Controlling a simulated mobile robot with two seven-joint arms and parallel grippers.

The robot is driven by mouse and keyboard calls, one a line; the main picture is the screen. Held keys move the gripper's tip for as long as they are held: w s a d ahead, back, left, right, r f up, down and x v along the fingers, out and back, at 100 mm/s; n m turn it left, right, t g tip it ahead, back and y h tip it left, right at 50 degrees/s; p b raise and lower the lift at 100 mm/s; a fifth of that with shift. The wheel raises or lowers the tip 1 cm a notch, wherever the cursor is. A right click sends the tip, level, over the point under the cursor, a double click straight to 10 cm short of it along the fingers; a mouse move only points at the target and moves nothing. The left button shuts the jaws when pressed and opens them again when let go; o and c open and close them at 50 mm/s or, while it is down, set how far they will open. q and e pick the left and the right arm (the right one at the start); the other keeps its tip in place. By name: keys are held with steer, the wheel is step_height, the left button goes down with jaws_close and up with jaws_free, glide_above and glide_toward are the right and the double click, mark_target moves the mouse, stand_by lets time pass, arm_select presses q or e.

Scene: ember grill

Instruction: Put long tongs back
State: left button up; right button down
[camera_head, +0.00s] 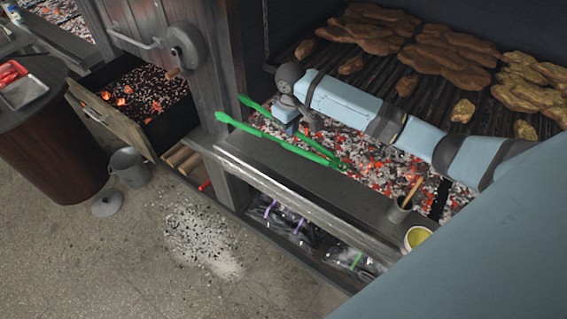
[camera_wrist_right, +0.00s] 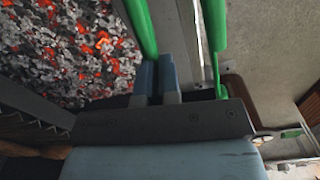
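The long green tongs (camera_head: 268,139) show in the head view above the front ledge of the grill and the ember bed. Their two arms spread toward the left and meet at the right end. My right gripper (camera_head: 291,127) reaches in from the right and is at the tongs' upper arm. In the right wrist view the blue fingers (camera_wrist_right: 158,80) are close together, with one green arm of the tongs (camera_wrist_right: 141,24) running in between them. The other green arm (camera_wrist_right: 215,30) passes to the right of the fingers. My left gripper is not in view.
Glowing embers (camera_head: 385,168) lie under a grate with browned meat pieces (camera_head: 450,50). On the ledge (camera_head: 300,180) stand a small cup with a wooden handle (camera_head: 399,210) and a yellow-filled bowl (camera_head: 416,238). A bucket (camera_head: 129,166) stands on the floor at left.

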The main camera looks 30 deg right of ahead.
steer(key=w+r, duration=0.1)
glide_above(290, 168)
step_height(290, 168, down, 12)
steer(key=r, duration=0.1)
step_height(290, 168, down, 4)
steer(key=b, duration=0.2)
steer(key=shift+f+b, duration=0.2)
steer(key=shift+b, duration=0.15)
steer(key=shift+f, duration=0.25)
steer(key=shift+b, duration=0.3)
step_height(290, 168, down, 3)
steer(key=b, duration=0.3)
steer(key=shift+f+b, duration=0.2)
steer(key=shift+b, duration=0.15)
steer(key=shift+f, duration=0.3)
steer(key=shift+r, duration=0.15)
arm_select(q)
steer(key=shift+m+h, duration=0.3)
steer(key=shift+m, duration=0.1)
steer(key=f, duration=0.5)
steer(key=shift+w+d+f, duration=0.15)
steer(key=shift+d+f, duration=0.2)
